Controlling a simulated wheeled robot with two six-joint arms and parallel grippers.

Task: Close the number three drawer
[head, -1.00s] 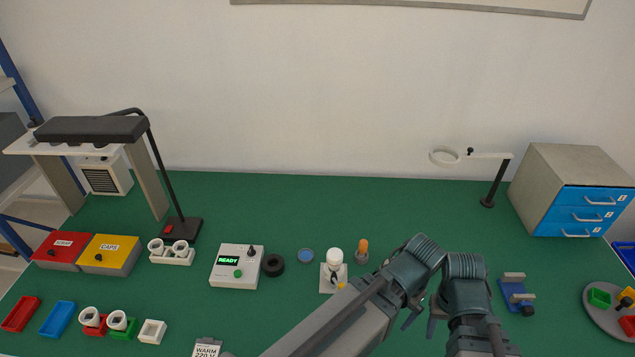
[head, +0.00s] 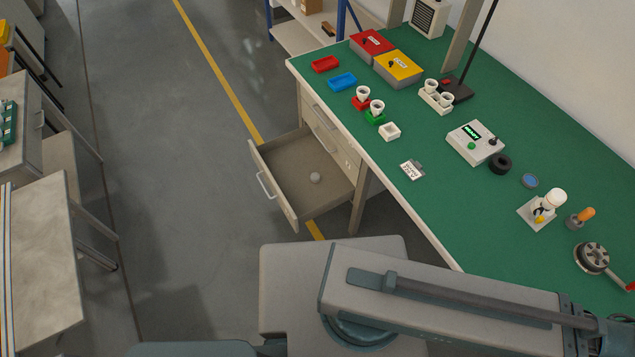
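A drawer (head: 276,195) under the green-topped bench stands pulled far out, toward the lower left in the head view. It has a pale front with a bar handle (head: 266,186) and a grey inside, where a small whitish round thing (head: 315,178) lies. I cannot read a number on it. A shut drawer front with a handle (head: 322,117) is on the same pedestal, above the open drawer. One of my arms crosses the bottom right, but its gripper is outside the picture. My other gripper is not in view either.
The bench top (head: 440,215) holds a red box (head: 372,43), a yellow box (head: 399,68), a READY tester (head: 474,143) and a bulb stand (head: 540,210). Grey floor (head: 190,200) lies open in front of the drawer. A grey table (head: 45,260) stands at the left.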

